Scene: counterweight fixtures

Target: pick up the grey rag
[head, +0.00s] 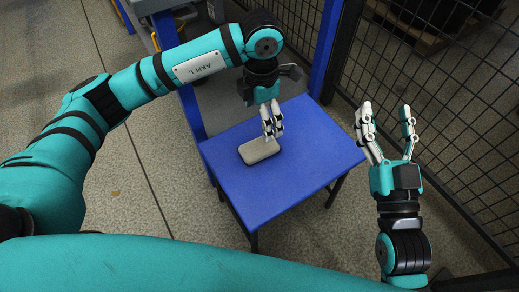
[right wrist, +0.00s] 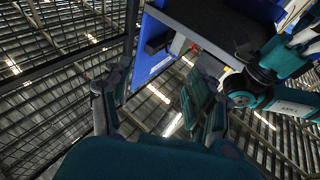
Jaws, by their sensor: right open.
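The grey rag (head: 259,151) looks like a small folded, rounded pad and lies flat on the blue table (head: 310,165). My left gripper (head: 272,134) points down at the rag's far right edge. Its fingertips look close to the rag or touching it; I cannot tell which, nor whether they are open or shut. My right gripper (head: 387,108) is open and empty, pointing up to the right of the table. Its spread fingers also show in the right wrist view (right wrist: 158,90).
A black mesh fence (head: 445,110) with a blue post (head: 326,45) stands behind and to the right of the table. A pallet (head: 430,25) with dark items is beyond it. The table top around the rag is clear.

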